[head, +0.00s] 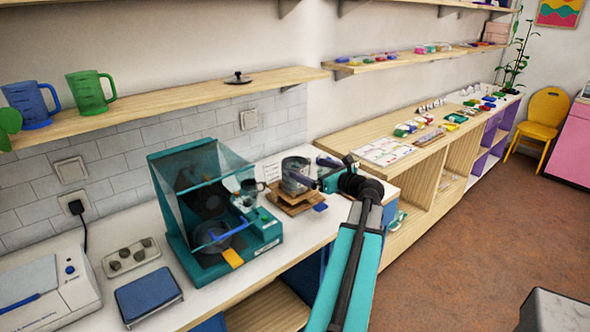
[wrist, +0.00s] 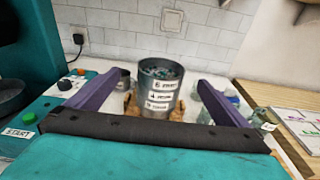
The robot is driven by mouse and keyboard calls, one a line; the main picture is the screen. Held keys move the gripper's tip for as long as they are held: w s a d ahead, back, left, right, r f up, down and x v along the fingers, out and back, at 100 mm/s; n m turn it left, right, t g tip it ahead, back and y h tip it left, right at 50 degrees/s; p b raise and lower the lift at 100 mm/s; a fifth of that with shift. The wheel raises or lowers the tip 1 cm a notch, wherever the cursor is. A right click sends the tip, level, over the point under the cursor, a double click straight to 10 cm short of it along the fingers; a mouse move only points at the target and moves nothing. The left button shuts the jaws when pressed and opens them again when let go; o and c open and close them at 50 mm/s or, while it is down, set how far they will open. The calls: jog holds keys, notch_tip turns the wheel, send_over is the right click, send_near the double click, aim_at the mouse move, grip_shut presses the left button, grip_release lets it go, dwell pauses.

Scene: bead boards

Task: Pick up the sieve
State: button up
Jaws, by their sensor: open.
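A grey metal cylinder with several white labels down its front, which looks like a sieve or sieve stack (wrist: 160,88), stands upright in the middle of the wrist view. Bluish-grey bits show inside its open top. In the head view it (head: 296,176) stands on a brown wooden stand (head: 298,201) on the white counter. My gripper (wrist: 161,78) is open, with its purple fingers to the left and right of the cylinder in the wrist view. In the head view my gripper (head: 326,176) is just right of the cylinder. I see no clear contact.
A teal machine with a clear hood (head: 205,195) stands left of the cylinder, with a small cup (head: 250,187) between. A small blue block (head: 320,207) lies by the stand. A wooden shelf (head: 200,96) runs above the counter. Tiled wall is behind.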

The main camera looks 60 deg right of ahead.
jog(key=p, duration=0.2)
send_near(287, 159)
jog(key=shift+a+x, duration=0.2)
jog(key=shift+x, duration=1.7)
jog(key=shift+w, duration=0.1)
jog(key=shift+w+d, duration=0.25)
jog(key=shift+w, duration=0.3)
jog(key=shift+p+x, duration=0.95)
jog(key=shift+x, duration=1.05)
jog(key=c, duration=1.1)
